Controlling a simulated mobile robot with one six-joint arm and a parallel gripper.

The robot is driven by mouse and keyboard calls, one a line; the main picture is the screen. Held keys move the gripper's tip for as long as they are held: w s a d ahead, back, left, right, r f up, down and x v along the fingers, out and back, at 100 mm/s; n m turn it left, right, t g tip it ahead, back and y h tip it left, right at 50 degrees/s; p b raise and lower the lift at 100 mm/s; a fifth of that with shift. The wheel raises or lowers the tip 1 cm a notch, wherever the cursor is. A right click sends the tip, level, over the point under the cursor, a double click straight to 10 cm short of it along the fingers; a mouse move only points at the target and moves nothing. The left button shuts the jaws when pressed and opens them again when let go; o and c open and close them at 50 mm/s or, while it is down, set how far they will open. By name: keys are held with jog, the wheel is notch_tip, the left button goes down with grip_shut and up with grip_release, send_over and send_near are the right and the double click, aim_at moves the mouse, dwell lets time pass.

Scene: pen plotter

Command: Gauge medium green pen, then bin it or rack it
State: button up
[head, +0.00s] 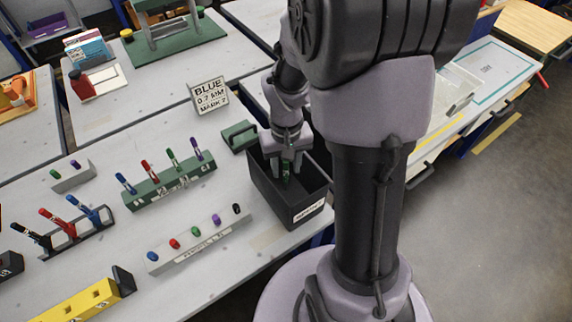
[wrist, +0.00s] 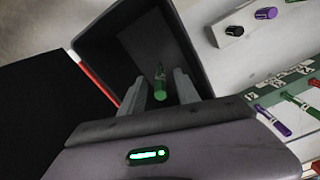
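My gripper (head: 288,148) is over the black bin (head: 262,190), with its fingers apart. A green pen (head: 286,170) is upright below the fingertips, inside the bin's outline. In the wrist view the green pen (wrist: 160,82) shows between the two fingers, with a gap on each side. I cannot tell whether it touches the bin floor. A green rack (head: 172,184) left of the bin holds tilted blue, red, green and purple pens. A sign (head: 208,95) behind reads "BLUE 0.7 AIM MARK 2".
A pale strip (head: 200,243) with several coloured caps lies in front of the rack. A dark rack (head: 75,237) holds black, red and blue pens. A yellow block (head: 90,300) with square openings is at the front left. A green block (head: 240,136) stands behind the bin.

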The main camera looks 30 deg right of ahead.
jog(key=shift+r, duration=0.1)
notch_tip(320, 180, up, 17)
jog(key=p, duration=0.7)
jog(key=shift+r, duration=0.15)
